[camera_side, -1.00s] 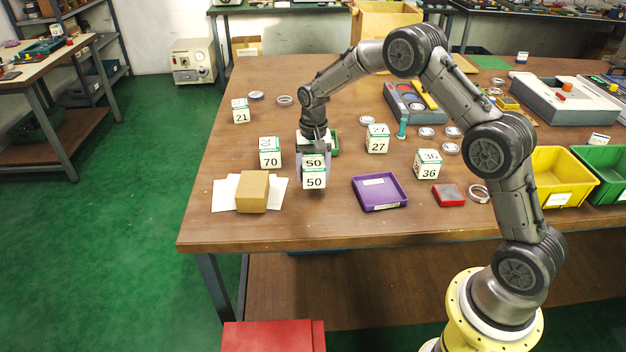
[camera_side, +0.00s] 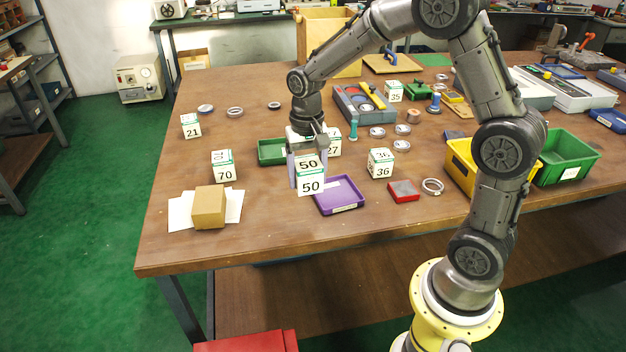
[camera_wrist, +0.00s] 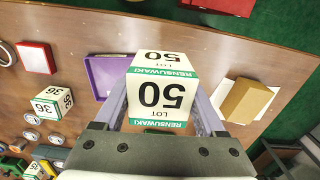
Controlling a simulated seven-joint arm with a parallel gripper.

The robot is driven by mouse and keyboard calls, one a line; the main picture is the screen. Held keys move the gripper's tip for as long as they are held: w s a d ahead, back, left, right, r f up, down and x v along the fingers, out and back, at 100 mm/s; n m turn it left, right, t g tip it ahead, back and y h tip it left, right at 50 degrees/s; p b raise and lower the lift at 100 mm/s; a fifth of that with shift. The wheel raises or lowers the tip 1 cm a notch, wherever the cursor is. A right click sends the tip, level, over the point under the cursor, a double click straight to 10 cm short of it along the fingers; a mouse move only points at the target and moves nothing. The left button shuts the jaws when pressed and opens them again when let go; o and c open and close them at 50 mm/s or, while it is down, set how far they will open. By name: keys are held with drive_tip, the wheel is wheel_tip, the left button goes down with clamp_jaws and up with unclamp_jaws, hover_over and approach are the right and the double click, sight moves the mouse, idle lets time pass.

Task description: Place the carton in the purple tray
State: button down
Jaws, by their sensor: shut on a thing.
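My gripper (camera_side: 308,170) is shut on a white carton marked 50 (camera_side: 311,188), with a green band. It holds the carton upright beside the purple tray (camera_side: 350,194) in the side view, where the carton overlaps the tray's left edge. I cannot tell the exact height of the carton above the table. In the wrist view the carton (camera_wrist: 163,88) sits between the fingers (camera_wrist: 160,108), and the purple tray (camera_wrist: 100,78) lies just left of it, partly hidden by the carton. The visible part of the tray holds only a pale label.
Cartons marked 36 (camera_side: 381,163), 70 (camera_side: 222,166) and 21 (camera_side: 190,126) stand around. A brown box (camera_side: 208,207) sits on white paper to the left. A red box (camera_side: 403,191) and a metal ring (camera_side: 432,186) lie right of the tray. A green tray (camera_side: 270,152) is behind.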

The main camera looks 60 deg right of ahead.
drive_tip(key=s+d, duration=0.7)
drive_tip(key=s, duration=0.6)
hover_over(336, 195)
drive_tip(key=shift+m, duration=0.4)
wheel_tip(336, 195, down, 9)
drive_tip(key=shift+r, duration=0.1)
drive_tip(key=shift+f, duration=1.6)
drive_tip(key=shift+f, duration=0.2)
unclamp_jaws()
